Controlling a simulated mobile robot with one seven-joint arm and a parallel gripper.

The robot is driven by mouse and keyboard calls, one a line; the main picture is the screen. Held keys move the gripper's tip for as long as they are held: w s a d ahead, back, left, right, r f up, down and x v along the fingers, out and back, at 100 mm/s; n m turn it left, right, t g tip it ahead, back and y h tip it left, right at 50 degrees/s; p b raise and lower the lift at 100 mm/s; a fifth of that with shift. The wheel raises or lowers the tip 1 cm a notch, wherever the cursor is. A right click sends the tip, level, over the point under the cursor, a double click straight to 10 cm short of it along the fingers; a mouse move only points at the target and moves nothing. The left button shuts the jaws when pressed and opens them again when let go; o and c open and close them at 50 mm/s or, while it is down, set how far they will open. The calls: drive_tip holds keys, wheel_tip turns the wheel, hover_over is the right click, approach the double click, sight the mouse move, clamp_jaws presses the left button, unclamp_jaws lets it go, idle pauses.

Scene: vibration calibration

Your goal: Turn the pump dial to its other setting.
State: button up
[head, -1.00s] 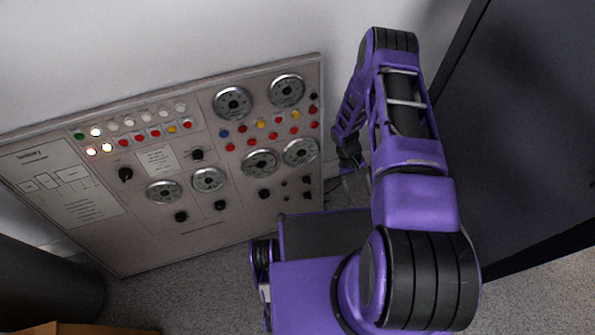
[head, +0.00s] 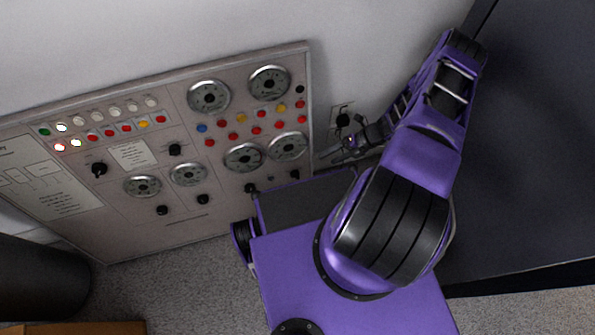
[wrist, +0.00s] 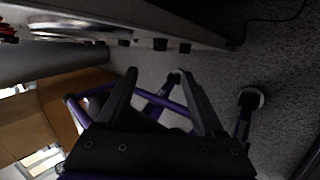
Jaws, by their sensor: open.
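The control panel (head: 215,225) stands against the wall and carries several black knobs. Knobs show at left (head: 99,169), upper middle (head: 175,150) and along the lower row (head: 203,199). Their labels are too small to read, so I cannot tell which one is the pump dial. My gripper (head: 328,155) is just beyond the panel's right edge, apart from the knobs and empty. In the wrist view my gripper (wrist: 157,74) has its fingers spread, with the panel edge (wrist: 180,15) above them and several small dark knobs (wrist: 160,44) protruding below it.
Round gauges (head: 208,96) and rows of coloured buttons (head: 240,118) fill the panel. A wall outlet (head: 342,118) is right of it, close to my gripper. A dark cabinet (head: 530,150) stands at right.

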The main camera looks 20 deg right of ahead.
sight(297, 175)
drive_tip(key=b+x, duration=0.2)
drive_tip(key=x, duration=1.4)
drive_tip(key=shift+a+f, duration=0.1)
drive_tip(key=shift+a, duration=0.05)
drive_tip(key=shift+s, duration=0.1)
clamp_jaws()
